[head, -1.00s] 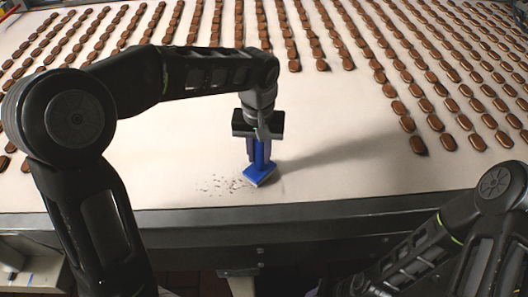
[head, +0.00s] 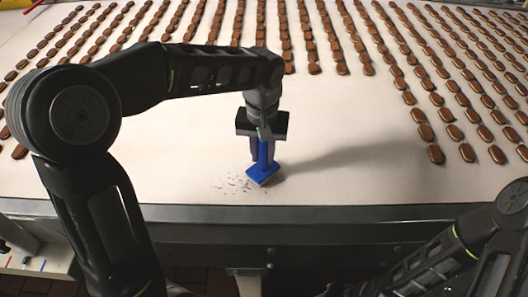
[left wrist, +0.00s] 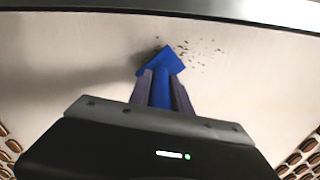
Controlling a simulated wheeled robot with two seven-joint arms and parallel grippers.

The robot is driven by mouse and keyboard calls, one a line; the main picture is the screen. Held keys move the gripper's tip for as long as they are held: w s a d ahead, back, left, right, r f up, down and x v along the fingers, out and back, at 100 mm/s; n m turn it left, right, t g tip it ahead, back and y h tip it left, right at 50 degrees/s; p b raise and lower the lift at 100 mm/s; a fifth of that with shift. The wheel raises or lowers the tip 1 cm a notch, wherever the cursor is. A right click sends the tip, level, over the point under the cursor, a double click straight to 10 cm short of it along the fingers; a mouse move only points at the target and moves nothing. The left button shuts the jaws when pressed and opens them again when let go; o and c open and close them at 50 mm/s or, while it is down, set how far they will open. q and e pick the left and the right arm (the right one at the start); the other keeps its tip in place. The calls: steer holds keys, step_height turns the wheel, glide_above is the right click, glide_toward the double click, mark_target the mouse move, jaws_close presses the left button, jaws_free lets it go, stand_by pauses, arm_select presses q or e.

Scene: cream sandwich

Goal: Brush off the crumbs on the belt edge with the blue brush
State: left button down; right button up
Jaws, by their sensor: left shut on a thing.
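The blue brush (head: 263,172) is held by my left gripper (head: 262,150), which is shut on its handle. The brush head is low at the belt surface beside the crumbs; I cannot tell if it touches. The dark crumbs (head: 233,185) lie scattered on the pale belt (head: 370,185) near its front edge, just left of the brush. In the left wrist view, the brush (left wrist: 161,66) sits between the fingers (left wrist: 161,90), with the crumbs (left wrist: 197,50) beside and beyond its head. My right arm shows at the lower right, but its gripper is not visible.
Rows of brown sandwich biscuits (head: 436,154) cover the far and right parts of the belt. A dark metal rail (head: 330,214) runs along the belt's front edge. The belt around the brush is clear of biscuits.

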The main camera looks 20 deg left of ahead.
arm_select(q)
steer(key=shift+s+a+f, duration=0.1)
steer(key=shift+s+a, duration=0.15)
steer(key=shift+a, duration=0.45)
steer(key=shift+s+a, duration=0.25)
steer(key=shift+a, duration=0.4)
steer(key=shift+a, duration=0.1)
steer(key=shift+s+a+f, duration=0.1)
steer(key=shift+s+a, duration=0.2)
steer(key=shift+a, duration=0.35)
steer(key=shift+s+a+f, duration=0.1)
steer(key=shift+s+a, duration=0.15)
steer(key=shift+a, duration=0.4)
steer(key=shift+s+a+r, duration=0.1)
steer(key=shift+s+a, duration=0.15)
steer(key=shift+a, duration=0.5)
steer(key=shift+s+a, duration=0.25)
steer(key=shift+a, duration=0.45)
steer(key=shift+s+a+r, duration=0.1)
steer(key=shift+s+a, duration=0.1)
steer(key=shift+a, duration=0.5)
steer(key=shift+s+a+r, duration=0.1)
steer(key=shift+s+a, duration=0.1)
steer(key=shift+a, duration=0.45)
steer(key=shift+a, duration=0.15)
